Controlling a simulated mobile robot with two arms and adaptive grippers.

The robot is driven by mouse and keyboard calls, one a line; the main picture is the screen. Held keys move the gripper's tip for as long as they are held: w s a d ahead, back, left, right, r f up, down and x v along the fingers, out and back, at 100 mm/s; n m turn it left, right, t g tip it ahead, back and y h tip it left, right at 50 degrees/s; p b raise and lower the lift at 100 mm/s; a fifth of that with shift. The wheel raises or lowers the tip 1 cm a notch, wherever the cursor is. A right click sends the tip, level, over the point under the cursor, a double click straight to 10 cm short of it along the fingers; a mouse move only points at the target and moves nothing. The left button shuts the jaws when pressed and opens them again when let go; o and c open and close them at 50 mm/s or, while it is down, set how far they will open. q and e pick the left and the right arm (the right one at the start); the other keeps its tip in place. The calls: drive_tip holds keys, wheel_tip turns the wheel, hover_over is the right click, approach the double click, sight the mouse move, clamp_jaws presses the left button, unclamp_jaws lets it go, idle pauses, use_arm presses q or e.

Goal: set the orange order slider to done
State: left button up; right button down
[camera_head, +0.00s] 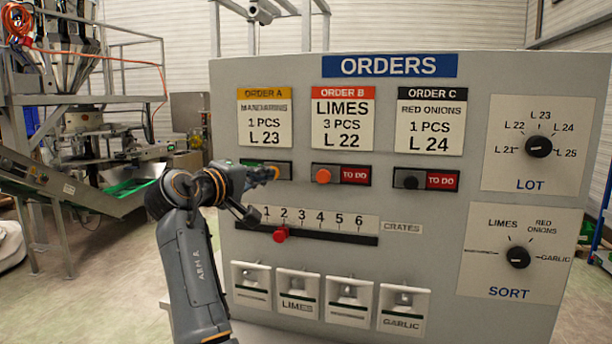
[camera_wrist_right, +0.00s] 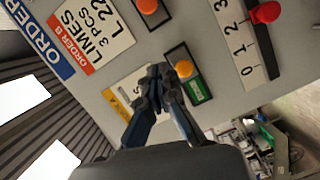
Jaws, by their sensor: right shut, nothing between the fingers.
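The order A slider has a yellow-orange knob (camera_head: 275,173) at the right end of its slot, with a green label (camera_head: 251,163) showing on the left. In the right wrist view the knob (camera_wrist_right: 185,68) and green label (camera_wrist_right: 197,91) show clearly. The order B slider has an orange-red knob (camera_head: 323,176) at its left end, with a red TO DO label (camera_head: 355,176) on its right. My right gripper (camera_head: 260,177) is shut and empty at the order A slider, fingertips (camera_wrist_right: 160,73) beside the knob. Whether they touch it, I cannot tell. My left gripper is out of view.
The order C slider (camera_head: 411,182) also shows TO DO. Below are the crates slider with a red knob (camera_head: 281,235) and a row of small switches (camera_head: 298,292). The LOT dial (camera_head: 538,146) and SORT dial (camera_head: 517,257) are at right. My right arm covers the panel's left edge.

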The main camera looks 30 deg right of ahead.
drive_tip(key=p, duration=0.5)
approach(316, 172)
drive_tip(key=w, duration=0.1)
drive_tip(key=w+d, duration=0.1)
drive_tip(key=w, duration=0.1)
drive_tip(key=w+r, duration=0.1)
drive_tip(key=w, duration=0.1)
drive_tip(key=shift+d+r, duration=0.15)
drive_tip(key=shift+d, duration=0.15)
drive_tip(key=shift+s+d+f+p, duration=0.2)
drive_tip(key=shift+s+d+f, duration=0.1)
drive_tip(key=shift+s+d, duration=0.2)
drive_tip(key=shift+s+d+f+p, duration=0.15)
drive_tip(key=shift+s+d+f, duration=0.1)
drive_tip(key=shift+s+d, duration=0.25)
drive_tip(key=shift+s+d+f, duration=0.15)
drive_tip(key=shift+s+d, duration=0.05)
drive_tip(key=shift+s, duration=0.3)
drive_tip(key=shift+d+f, duration=0.1)
